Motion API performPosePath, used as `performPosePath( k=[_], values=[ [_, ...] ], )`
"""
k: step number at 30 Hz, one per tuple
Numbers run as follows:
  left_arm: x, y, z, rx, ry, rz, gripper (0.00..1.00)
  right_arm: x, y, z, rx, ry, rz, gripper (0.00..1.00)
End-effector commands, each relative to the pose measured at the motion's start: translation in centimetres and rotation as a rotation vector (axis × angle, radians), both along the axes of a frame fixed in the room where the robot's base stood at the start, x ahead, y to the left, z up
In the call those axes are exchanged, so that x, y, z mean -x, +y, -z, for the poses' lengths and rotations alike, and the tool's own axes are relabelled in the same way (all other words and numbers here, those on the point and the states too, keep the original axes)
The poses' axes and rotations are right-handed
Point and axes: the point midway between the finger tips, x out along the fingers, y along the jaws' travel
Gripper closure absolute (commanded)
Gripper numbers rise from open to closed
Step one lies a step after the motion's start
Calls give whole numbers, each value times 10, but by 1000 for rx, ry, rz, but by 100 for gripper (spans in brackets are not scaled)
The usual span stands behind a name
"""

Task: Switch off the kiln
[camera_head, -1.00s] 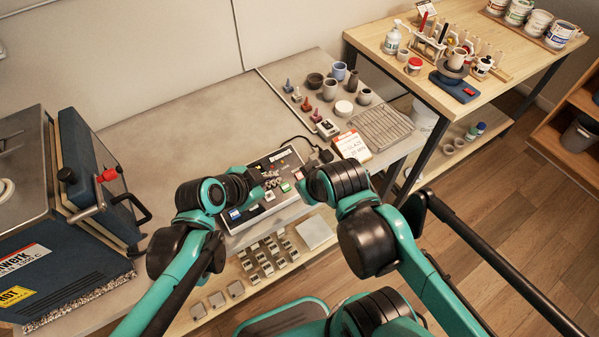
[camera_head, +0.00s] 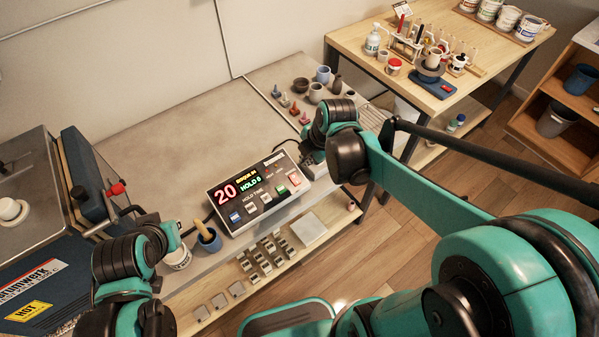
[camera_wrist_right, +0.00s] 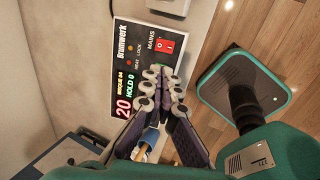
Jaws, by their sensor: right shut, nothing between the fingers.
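The kiln (camera_head: 35,268) is the blue and grey box at the left of the head view, with a yellow "HOT" label. Its controller panel (camera_head: 228,212) lies on the bench; the display shows a red 20 and a green HOLD line. The red mains switch (camera_head: 295,178) is at the panel's right end; it also shows in the wrist view (camera_wrist_right: 166,46). My right gripper (camera_head: 308,155) is at the panel's far right edge, shut and empty; in the wrist view its fingertips (camera_wrist_right: 162,80) overlap the panel beside the switch. My left gripper (camera_head: 166,236) is left of the panel; its fingers are unclear.
A blue pot (camera_head: 209,240) with a wooden-handled tool and a white tub (camera_head: 178,257) stand left of the panel. Small pots and glaze samples (camera_head: 301,86) sit behind my right gripper. The grey bench top (camera_head: 170,130) behind the panel is clear.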

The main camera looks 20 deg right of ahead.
Motion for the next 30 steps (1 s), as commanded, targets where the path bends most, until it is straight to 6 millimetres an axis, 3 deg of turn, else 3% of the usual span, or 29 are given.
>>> performPosePath(
  k=[8,13,30],
  values=[
    [0,0,0,1,0,1,100,0,0,0,0,0,-1,100],
    [0,0,5,0,0,1,100,-4,1,11,0,-1,-1,100],
    [0,-1,45,0,0,3,100,-41,15,114,0,-1,-1,100]
  ],
)
